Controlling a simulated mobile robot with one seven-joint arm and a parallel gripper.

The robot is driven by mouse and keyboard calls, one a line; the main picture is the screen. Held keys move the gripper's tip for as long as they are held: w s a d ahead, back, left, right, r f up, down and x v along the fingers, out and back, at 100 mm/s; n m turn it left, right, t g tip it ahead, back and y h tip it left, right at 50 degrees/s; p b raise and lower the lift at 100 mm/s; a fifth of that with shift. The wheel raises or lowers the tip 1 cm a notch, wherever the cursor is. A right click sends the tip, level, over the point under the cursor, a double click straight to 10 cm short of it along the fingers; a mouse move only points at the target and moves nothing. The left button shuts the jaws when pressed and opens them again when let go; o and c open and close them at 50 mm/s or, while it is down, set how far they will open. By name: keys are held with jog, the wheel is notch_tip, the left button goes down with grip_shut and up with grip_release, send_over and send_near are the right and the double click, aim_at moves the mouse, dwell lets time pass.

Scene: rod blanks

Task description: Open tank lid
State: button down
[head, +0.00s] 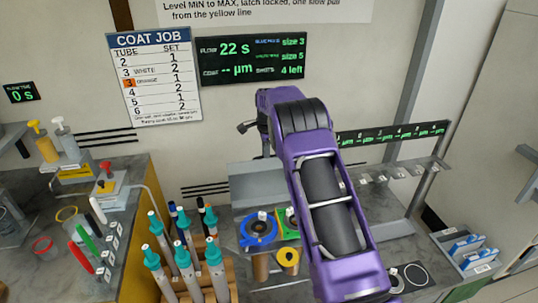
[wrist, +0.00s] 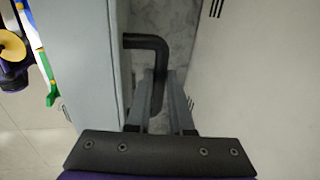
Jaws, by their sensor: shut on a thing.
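In the wrist view my gripper (wrist: 160,85) has its two grey fingers on either side of a black L-shaped handle (wrist: 146,42), and it is shut on that handle. The handle's bent end points left, toward a light grey panel (wrist: 88,60). I cannot tell for sure whether this panel is the tank lid or how the handle joins it. In the head view a grey panel (head: 257,177) shows left of my purple arm. My arm covers much of the area behind it, and the fingers cannot be made out there.
Teal-topped bottles (head: 183,257) stand in a wooden rack left of my arm. A blue ring-shaped part (head: 258,229) lies on the bench beside it. A shelf rail with hooks (head: 395,172) stands to the right. The wall (head: 215,130) is close behind.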

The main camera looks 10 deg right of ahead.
jog(key=shift+w, duration=1)
jog(key=c, duration=1.1)
grip_release()
jog(key=shift+r, duration=0.1)
jog(key=shift+o, duration=1.4)
jog(key=shift+s+f, duration=0.2)
jog(key=shift+f, duration=0.1)
jog(key=shift+s+f, duration=0.2)
jog(key=shift+f, duration=0.1)
jog(key=s+r, duration=0.3)
jog(key=r, duration=1.5)
